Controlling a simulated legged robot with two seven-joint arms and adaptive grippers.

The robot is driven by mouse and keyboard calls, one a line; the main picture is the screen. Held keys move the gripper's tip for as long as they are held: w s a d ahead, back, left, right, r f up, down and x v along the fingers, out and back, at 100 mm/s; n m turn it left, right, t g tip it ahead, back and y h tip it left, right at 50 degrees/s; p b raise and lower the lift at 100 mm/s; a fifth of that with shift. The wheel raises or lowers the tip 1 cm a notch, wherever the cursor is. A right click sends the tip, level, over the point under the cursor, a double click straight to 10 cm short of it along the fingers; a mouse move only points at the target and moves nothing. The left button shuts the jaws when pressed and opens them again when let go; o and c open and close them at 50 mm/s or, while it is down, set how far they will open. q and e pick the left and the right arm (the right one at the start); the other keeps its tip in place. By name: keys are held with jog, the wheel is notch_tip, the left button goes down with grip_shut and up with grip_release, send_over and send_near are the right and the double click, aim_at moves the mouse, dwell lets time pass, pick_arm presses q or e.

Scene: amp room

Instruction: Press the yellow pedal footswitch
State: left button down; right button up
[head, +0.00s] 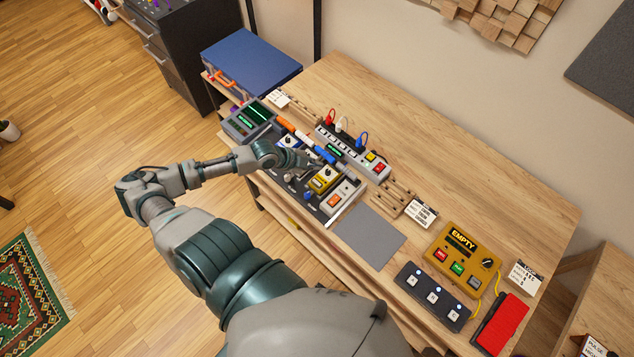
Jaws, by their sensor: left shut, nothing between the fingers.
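The yellow pedal (328,176) sits on a dark pedalboard (298,192) on the wooden table, between a blue-topped pedal (290,141) and a white and orange pedal (341,197). Its footswitch is too small to make out clearly. My left gripper (312,166) is shut and empty. Its fingertips are just above and left of the yellow pedal, and I cannot tell whether they touch it. My right gripper is not in view.
A grey power strip (354,154) with colored plugs lies behind the pedals. A grey mat (369,235) lies to the right. Further right are a yellow box marked EMPTY (462,258), a dark three-switch unit (432,296) and a red pedal (501,324). The back of the table is clear.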

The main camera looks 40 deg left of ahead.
pick_arm(q)
jog(key=b, duration=0.7)
send_over(315, 183)
notch_tip(315, 183, down, 7)
jog(key=shift+d, duration=0.15)
jog(key=shift+f+b, duration=0.4)
jog(key=shift+f, duration=0.45)
jog(key=shift+a, duration=0.2)
jog(key=shift+d, duration=0.15)
jog(key=shift+f, duration=0.15)
